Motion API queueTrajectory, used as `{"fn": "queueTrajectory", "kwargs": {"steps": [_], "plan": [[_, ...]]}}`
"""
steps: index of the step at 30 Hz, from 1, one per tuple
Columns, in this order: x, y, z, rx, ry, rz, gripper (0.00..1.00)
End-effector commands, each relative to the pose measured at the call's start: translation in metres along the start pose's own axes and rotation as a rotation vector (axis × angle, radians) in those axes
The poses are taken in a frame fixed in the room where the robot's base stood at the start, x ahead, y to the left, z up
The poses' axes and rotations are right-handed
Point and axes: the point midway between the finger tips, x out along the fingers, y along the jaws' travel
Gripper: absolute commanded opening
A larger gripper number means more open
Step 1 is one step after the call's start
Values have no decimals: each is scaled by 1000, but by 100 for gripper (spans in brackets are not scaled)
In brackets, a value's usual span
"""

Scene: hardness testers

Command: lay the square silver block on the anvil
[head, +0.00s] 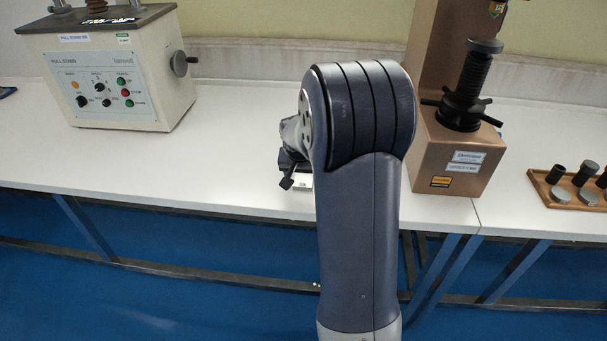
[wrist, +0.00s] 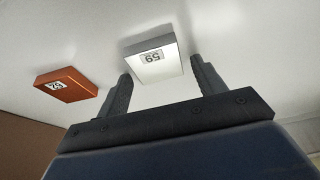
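The square silver block (wrist: 152,68) lies on the white bench in the wrist view, with a number label on its face. In the head view a small pale part of it (head: 302,184) shows beside my arm; the rest is hidden. My gripper (wrist: 160,70) is open, with one finger on either side of the block and a narrow gap at each side. In the head view my gripper (head: 290,167) is mostly hidden behind my arm. The anvil (head: 485,46) is the dark round top of the threaded post on the bronze hardness tester (head: 458,165), bare on top.
An orange-brown block (wrist: 66,85) with a number label lies left of the silver block in the wrist view. A cream pull stand (head: 110,85) stands at the left. A wooden tray (head: 545,190) with dark cylinders and discs is at the right. Bench between is clear.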

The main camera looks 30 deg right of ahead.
Motion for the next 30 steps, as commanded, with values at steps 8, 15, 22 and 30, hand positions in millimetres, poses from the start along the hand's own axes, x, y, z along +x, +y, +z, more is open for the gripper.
{"fn": "queueTrajectory", "kwargs": {"steps": [8, 15, 22, 30], "plan": [[-1, 0, 0, 0, 0, 0, 68], [-28, 0, -2, 0, 4, -1, 68], [-77, -1, -2, -1, 4, -2, 68], [-116, 0, -1, 0, 1, -1, 68]]}}
